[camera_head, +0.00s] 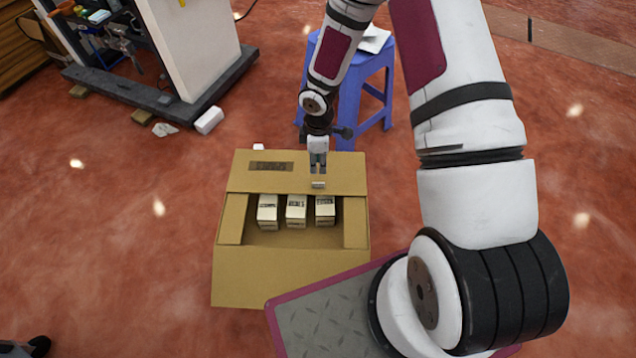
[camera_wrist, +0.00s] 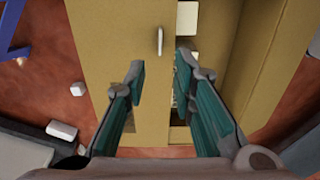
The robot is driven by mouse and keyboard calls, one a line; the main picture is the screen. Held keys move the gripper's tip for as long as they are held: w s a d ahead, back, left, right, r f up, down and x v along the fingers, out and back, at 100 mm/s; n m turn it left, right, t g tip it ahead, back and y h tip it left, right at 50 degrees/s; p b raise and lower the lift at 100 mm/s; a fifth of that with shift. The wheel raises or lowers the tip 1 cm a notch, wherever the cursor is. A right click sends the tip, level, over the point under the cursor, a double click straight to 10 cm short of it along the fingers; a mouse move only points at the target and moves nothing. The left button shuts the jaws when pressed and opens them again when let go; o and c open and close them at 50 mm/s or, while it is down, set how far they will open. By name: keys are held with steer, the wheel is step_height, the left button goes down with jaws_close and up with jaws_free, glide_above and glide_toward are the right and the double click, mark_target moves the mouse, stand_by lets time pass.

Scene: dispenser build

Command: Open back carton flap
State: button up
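The tan cardboard carton (camera_head: 291,278) stands on the floor in the head view. Its back flap (camera_head: 240,178) is a wide panel along the far side, with a dark printed label and a small pale handle (camera_head: 318,184) near its front edge. In the wrist view the flap (camera_wrist: 110,35) fills the middle, and the handle (camera_wrist: 160,41) shows just beyond the fingertips, between their lines. My gripper (camera_head: 318,161) is above the flap, behind the handle in the picture. In the wrist view my gripper (camera_wrist: 160,64) is open, its fingers apart and nothing held. Contact with the flap cannot be told.
Three white boxes (camera_head: 296,208) stand in the carton's opening. A blue stool (camera_head: 348,100) stands close behind the carton. A tool cart (camera_head: 210,50) is at the back left, with a white block (camera_head: 209,120) beside it. Floor left of the carton is clear.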

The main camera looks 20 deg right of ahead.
mark_target(318, 183)
step_height(318, 183, down, 11)
steer(key=b, duration=0.4)
steer(key=shift+r, duration=0.15)
steer(key=shift+c, duration=0.3)
jaws_close()
